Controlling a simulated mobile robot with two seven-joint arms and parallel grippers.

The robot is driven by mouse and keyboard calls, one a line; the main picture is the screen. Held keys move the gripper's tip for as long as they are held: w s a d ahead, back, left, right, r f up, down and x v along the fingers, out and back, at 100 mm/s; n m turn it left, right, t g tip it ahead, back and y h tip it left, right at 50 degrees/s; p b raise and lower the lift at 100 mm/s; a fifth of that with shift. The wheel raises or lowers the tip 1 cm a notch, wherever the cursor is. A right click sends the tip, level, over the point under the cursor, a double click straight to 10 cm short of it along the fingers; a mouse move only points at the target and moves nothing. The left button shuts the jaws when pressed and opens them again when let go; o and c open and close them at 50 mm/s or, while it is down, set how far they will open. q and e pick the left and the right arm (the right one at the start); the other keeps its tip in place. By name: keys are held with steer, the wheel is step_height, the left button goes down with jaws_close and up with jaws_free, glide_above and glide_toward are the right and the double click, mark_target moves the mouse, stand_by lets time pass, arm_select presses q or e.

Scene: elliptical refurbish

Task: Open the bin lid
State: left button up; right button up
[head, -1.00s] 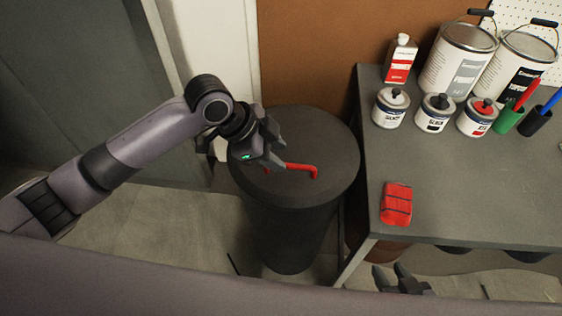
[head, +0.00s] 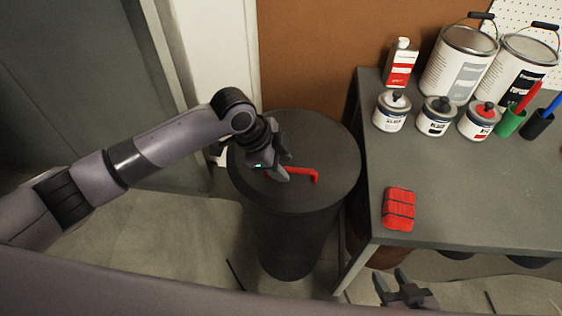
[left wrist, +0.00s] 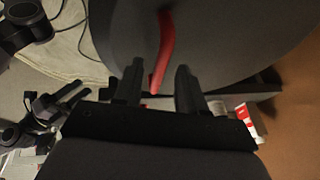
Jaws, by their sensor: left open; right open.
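The dark grey round bin (head: 292,235) stands left of the workbench, with its flat lid (head: 325,145) down on top. A red bar handle (head: 306,171) is on the lid. My left gripper (head: 281,164) is over the lid at the handle's left end, and it hides that end. In the left wrist view the red handle (left wrist: 164,50) runs down toward the gap between the open fingers (left wrist: 157,85). I cannot tell whether they touch it. My right gripper (head: 394,285) is open and empty, low in front of the workbench.
The grey workbench (head: 460,195) is close on the bin's right. It holds a red bundle (head: 399,209), several small paint tins (head: 434,117) and large cans (head: 458,62) at the back. A brown wall (head: 310,60) stands behind the bin.

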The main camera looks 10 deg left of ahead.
arm_select(q)
jaws_close()
steer(key=shift+r, duration=0.1)
steer(key=shift+w+r+p, duration=0.15)
steer(key=shift+r+p, duration=0.3)
steer(key=w+r+g+p, duration=0.2)
steer(key=w+r+p, duration=0.1)
steer(key=w+r, duration=0.6)
steer(key=shift+r+n+g, duration=0.3)
steer(key=shift+r, duration=1.55)
steer(key=shift+a, duration=0.15)
